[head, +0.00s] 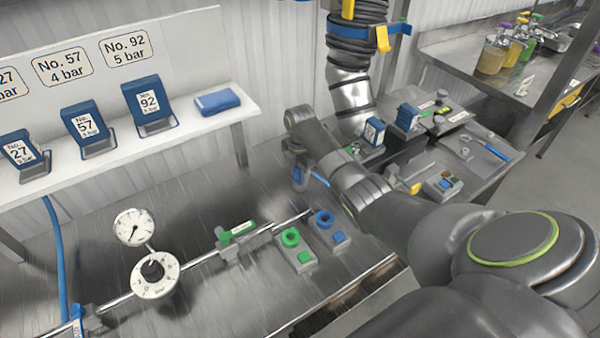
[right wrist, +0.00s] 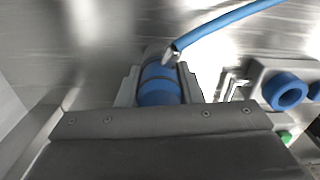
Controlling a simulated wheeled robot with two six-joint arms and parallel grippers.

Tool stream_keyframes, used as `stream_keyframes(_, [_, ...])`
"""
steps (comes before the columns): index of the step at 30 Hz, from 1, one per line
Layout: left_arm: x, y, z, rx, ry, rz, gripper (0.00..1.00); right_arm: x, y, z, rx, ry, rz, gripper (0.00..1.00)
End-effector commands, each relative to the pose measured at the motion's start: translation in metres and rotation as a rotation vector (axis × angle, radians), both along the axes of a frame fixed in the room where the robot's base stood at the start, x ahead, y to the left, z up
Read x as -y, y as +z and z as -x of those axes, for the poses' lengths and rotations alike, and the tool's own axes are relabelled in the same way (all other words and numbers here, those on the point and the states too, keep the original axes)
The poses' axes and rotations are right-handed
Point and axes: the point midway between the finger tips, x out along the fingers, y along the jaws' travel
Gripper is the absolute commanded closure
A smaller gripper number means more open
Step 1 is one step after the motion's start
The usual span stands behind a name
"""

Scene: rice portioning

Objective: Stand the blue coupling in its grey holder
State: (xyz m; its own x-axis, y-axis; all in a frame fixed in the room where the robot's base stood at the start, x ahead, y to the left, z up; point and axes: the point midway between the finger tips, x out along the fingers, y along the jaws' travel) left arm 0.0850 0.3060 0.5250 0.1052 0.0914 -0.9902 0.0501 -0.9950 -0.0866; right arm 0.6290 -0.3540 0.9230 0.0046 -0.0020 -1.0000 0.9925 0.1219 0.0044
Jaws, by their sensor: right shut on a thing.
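My right gripper (head: 300,180) is shut on the blue coupling (right wrist: 158,86), which sits between its two fingers in the right wrist view. In the head view only a bit of blue shows at the fingers, with the rest hidden by the gripper. A blue hose (right wrist: 225,22) runs off beside the coupling in the wrist view. The holder also shows at the right of the wrist view (right wrist: 262,75). The coupling is apart from it. My left gripper is not in view.
A matching grey holder with a green ring (head: 303,265) stands just left of the blue one. A metal pipe (head: 200,262) with gauge (head: 134,227) and dial (head: 155,278) crosses the bench. The bench behind the pipe is mostly clear. A white shelf (head: 190,122) holds blue number cards.

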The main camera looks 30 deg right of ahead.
Motion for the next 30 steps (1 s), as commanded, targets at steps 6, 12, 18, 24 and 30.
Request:
stream_keyframes(6, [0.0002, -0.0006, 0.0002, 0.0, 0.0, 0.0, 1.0, -0.001, -0.0048, 0.003, -0.009, 0.0, -0.003, 0.52])
stream_keyframes(12, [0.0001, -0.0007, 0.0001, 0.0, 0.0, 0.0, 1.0, -0.0008, -0.0068, 0.0049, -0.016, -0.001, -0.004, 0.41])
stream_keyframes(18, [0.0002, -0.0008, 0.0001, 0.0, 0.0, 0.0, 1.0, -0.0008, -0.0066, 0.0047, -0.016, -0.002, -0.004, 0.41])
stream_keyframes(24, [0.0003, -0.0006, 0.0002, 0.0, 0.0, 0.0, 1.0, -0.0005, -0.0043, 0.0029, -0.009, -0.001, -0.003, 0.32])
stream_keyframes(30, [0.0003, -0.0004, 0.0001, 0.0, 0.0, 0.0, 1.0, -0.0005, -0.003, 0.002, -0.006, 0.0, -0.002, 0.19])
